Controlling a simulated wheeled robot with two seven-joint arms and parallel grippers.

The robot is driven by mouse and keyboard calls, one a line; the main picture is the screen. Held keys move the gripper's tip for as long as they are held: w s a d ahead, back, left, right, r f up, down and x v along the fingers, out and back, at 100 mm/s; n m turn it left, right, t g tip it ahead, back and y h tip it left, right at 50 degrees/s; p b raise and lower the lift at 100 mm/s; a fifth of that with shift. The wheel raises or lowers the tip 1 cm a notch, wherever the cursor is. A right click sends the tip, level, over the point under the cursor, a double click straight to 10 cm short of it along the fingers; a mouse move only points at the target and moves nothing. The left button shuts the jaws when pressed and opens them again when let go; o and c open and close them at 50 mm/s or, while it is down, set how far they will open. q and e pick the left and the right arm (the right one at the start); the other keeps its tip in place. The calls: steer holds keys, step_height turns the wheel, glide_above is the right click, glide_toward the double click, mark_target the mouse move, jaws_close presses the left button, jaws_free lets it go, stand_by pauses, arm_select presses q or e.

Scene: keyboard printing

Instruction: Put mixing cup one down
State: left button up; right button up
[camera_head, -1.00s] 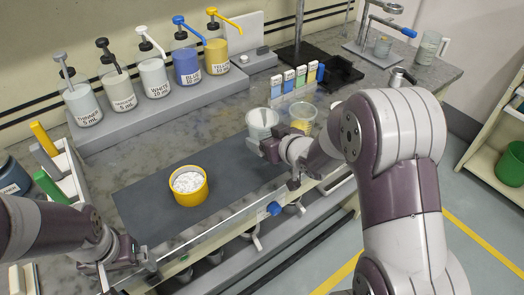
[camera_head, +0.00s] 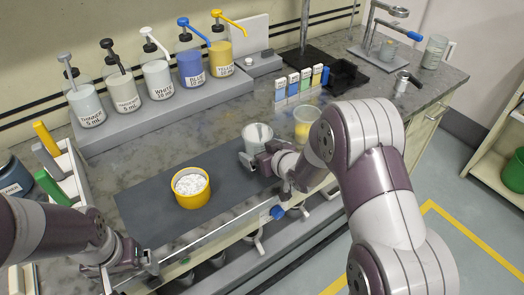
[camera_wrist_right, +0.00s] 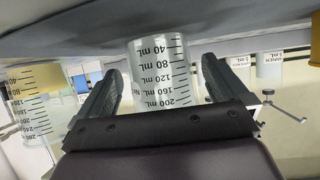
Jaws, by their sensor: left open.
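A clear graduated cup (camera_head: 257,135), which I take to be mixing cup one, stands upright at the right end of the dark mat (camera_head: 150,215). My right gripper (camera_head: 256,160) is low at its near side. In the right wrist view the cup (camera_wrist_right: 160,75) is between the fingers of that gripper (camera_wrist_right: 162,80), with a narrow gap on each side, so the fingers look open around it. The cup's base seems to rest on the mat, though the gripper partly hides it. My left gripper (camera_head: 145,262) is open and empty at the counter's front left.
A beaker with yellow contents (camera_head: 305,122) stands just right of the cup. A yellow tub of white material (camera_head: 190,188) sits on the mat to the left. Pump bottles (camera_head: 157,80) line the raised shelf behind. The mat between tub and cup is clear.

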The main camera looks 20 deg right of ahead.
steer(key=shift+s+d+r, duration=0.1)
steer(key=shift+s+r, duration=0.15)
steer(key=shift+r, duration=0.1)
steer(key=p+v, duration=0.1)
steer(key=v, duration=1)
steer(key=s+a+f+m+g+h, duration=0.1)
steer(key=s+f+m+g+h, duration=0.1)
steer(key=s+g, duration=0.9)
steer(key=s+f+h, duration=0.1)
steer(key=s+f, duration=0.1)
steer(key=s, duration=0.2)
steer(key=shift+s+m+h, duration=0.3)
steer(key=shift+s+m, duration=0.05)
steer(key=shift+m, duration=0.05)
steer(key=shift+a, duration=0.15)
